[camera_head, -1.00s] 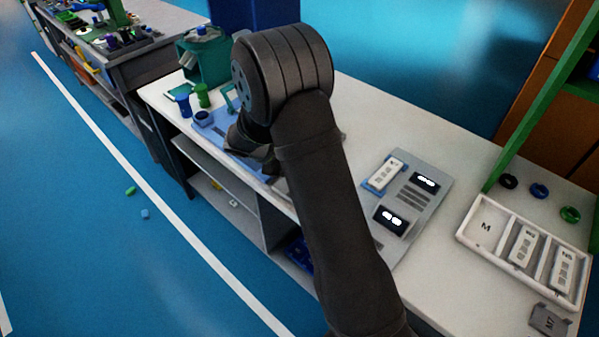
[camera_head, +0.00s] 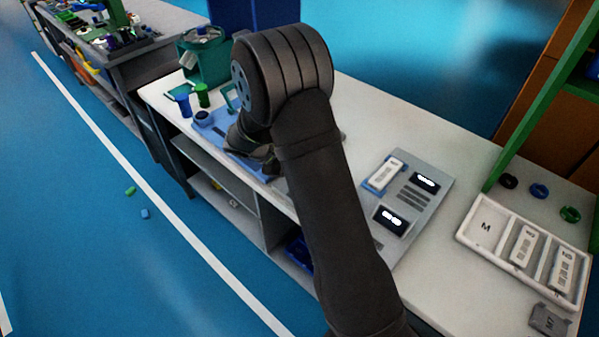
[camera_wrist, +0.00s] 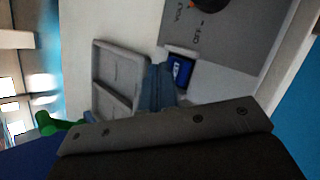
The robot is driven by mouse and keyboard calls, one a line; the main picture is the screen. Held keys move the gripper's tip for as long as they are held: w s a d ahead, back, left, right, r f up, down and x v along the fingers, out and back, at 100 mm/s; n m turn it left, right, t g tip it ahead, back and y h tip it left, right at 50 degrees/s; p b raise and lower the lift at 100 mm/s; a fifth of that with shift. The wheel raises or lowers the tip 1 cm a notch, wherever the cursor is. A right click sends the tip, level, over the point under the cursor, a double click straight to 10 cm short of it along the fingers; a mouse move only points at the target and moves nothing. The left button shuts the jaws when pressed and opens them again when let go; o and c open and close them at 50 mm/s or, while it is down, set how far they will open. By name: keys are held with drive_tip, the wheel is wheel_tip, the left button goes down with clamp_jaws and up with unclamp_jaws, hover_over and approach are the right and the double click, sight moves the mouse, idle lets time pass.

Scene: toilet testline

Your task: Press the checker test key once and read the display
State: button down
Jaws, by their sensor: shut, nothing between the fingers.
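The grey checker panel (camera_head: 416,193) lies on the white bench right of my arm. It has an upper display (camera_head: 425,182) and a lower display (camera_head: 391,220), both lit with white marks too small to read. A white labelled piece (camera_head: 387,172) sits in a blue holder at its upper left. My gripper, shut and empty, is mostly hidden behind my arm in the head view. In the wrist view, what look like its fingertips (camera_wrist: 162,88) are beside a blue square part (camera_wrist: 180,70). I cannot tell whether they touch, or whether this part is the test key.
A white tray (camera_head: 466,228) with labelled pieces stands at the right, near several rings. A blue fixture (camera_head: 205,130) and a teal machine (camera_head: 207,60) are at the left. The wrist view shows a grey compartment tray (camera_wrist: 98,70) and a grey lettered panel (camera_wrist: 230,35).

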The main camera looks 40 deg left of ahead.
drive_tip(key=shift+f, duration=0.15)
drive_tip(key=shift+f, duration=0.3)
drive_tip(key=shift+f, duration=0.35)
idle(0.5)
idle(0.4)
drive_tip(key=shift+r, duration=0.8)
drive_tip(key=shift+r, duration=2.5)
